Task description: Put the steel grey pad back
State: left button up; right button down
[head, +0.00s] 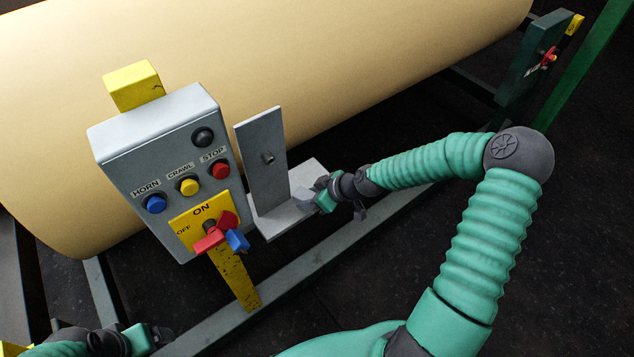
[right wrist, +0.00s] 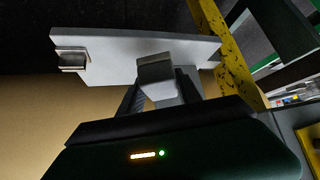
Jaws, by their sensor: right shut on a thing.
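A pale steel grey pad (head: 277,222) is a flat plate beside the control box. My right gripper (head: 308,198) is at its right side and shut on it, at a small grey block. In the right wrist view the pad (right wrist: 110,52) spans the upper middle, with the block (right wrist: 156,68) between my fingers and a metal stub at its left end. An upright grey plate (head: 263,185) with a short dark peg stands just behind the pad; I cannot tell whether they touch. My left gripper (head: 150,338) is at the bottom left, partly cut off; its jaws are unclear.
The grey control box (head: 140,165) stands left of the pad, with buttons and a red and blue switch (head: 220,235). A large tan roll (head: 300,60) fills the back. A grey frame rail (head: 320,262) runs below. Dark floor lies at the right.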

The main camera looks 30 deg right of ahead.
jog(key=w+d, duration=0.2)
jog(key=w+d+p, duration=0.1)
jog(key=w+d, duration=0.1)
jog(key=w+d+f, duration=0.1)
jog(key=w+d, duration=0.1)
jog(key=shift+w+d, duration=0.2)
jog(key=shift+d, duration=0.2)
jog(key=shift+d+f+p, duration=0.15)
jog(key=shift+f+p, duration=0.15)
jog(key=shift+p, duration=0.15)
notch_tip(320, 180, down, 2)
jog(key=shift+f+p, duration=0.25)
jog(key=shift+p, duration=0.15)
jog(key=shift+w+f, duration=0.1)
jog(key=shift+f, duration=0.15)
jog(key=shift+f+b, duration=0.45)
jog(key=shift+b, duration=0.25)
jog(key=c, duration=0.8)
grip_release()
jog(key=shift+c, duration=0.2)
